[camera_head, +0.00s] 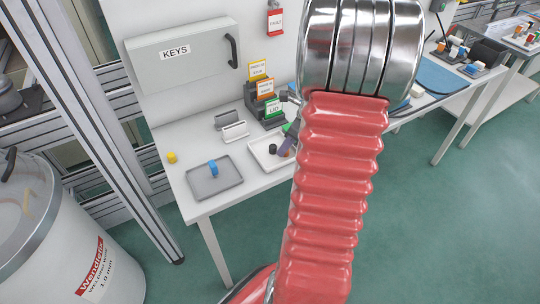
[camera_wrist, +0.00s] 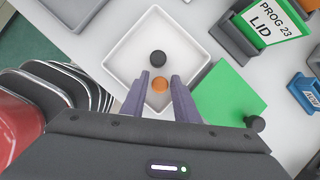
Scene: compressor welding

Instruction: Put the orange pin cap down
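The orange pin cap (camera_wrist: 160,84) lies in a shallow white square tray (camera_wrist: 121,66), close to a black round cap (camera_wrist: 158,58). My gripper (camera_wrist: 160,77) is over the tray with its two fingers apart, one on each side of the orange cap. A gap shows between each finger and the cap in the wrist view. In the head view my gripper (camera_head: 287,146) is at the tray (camera_head: 257,142), largely behind my arm, and the orange cap cannot be made out.
A green plate (camera_wrist: 225,95) and a card holder marked LID (camera_wrist: 265,22) stand right of the tray. A grey tray (camera_head: 229,182) with a blue piece (camera_head: 213,168) and a yellow cap (camera_head: 172,157) are to the left. Bare tabletop lies around them.

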